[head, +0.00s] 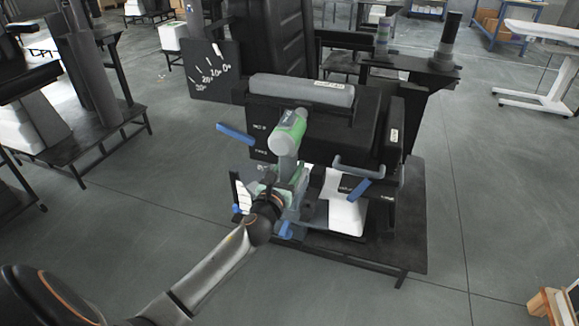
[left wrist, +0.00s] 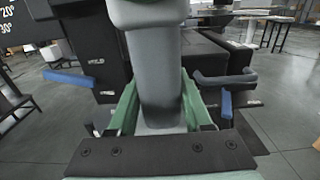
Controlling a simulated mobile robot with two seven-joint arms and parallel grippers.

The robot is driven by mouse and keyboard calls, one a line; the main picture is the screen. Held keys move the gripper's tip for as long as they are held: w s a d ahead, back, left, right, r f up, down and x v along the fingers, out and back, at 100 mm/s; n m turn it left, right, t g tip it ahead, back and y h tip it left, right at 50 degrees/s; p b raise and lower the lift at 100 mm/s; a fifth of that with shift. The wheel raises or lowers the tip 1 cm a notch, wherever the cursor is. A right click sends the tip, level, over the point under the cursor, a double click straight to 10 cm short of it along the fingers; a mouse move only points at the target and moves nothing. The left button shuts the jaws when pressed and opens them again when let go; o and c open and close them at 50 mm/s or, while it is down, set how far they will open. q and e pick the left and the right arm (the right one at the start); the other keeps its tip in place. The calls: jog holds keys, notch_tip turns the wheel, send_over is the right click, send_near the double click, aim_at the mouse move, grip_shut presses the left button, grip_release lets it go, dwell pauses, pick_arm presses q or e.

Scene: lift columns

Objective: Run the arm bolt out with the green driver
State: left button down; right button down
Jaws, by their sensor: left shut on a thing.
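The green driver (head: 290,132) is upright in front of the black unit, with a green and pale grey body and a grey handle below. My left gripper (head: 284,182) is shut on this handle. In the left wrist view the grey handle (left wrist: 155,75) stands between the green fingers of my left gripper (left wrist: 160,115). The black unit (head: 374,128) has a grey pad on top and a grey bar handle at its right front. I cannot make out the arm bolt or the driver's tip; the driver hides part of the unit's front. My right gripper is not in view.
Blue levers stick out at the left (head: 235,133) and right (head: 359,189) of the unit. A white block (head: 346,212) stands under it on a dark low platform (head: 402,232). An angle-scale plate (head: 212,72) stands behind. Open floor lies left and right.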

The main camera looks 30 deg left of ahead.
aim_at(285, 175)
pick_arm(q)
jog(key=shift+s+r+p, duration=0.35)
jog(key=shift+r+p, duration=0.05)
jog(key=shift+p, duration=0.05)
dwell(1.2)
jog(key=shift+s+d+f, duration=0.1)
jog(key=shift+s+f, duration=0.05)
dwell(0.6)
jog(key=shift+s, duration=0.1)
jog(key=shift+s+d, duration=0.15)
jog(key=shift+s, duration=0.25)
jog(key=shift+p+v, duration=0.5)
jog(key=shift+v, duration=1.5)
jog(key=shift+v, duration=2)
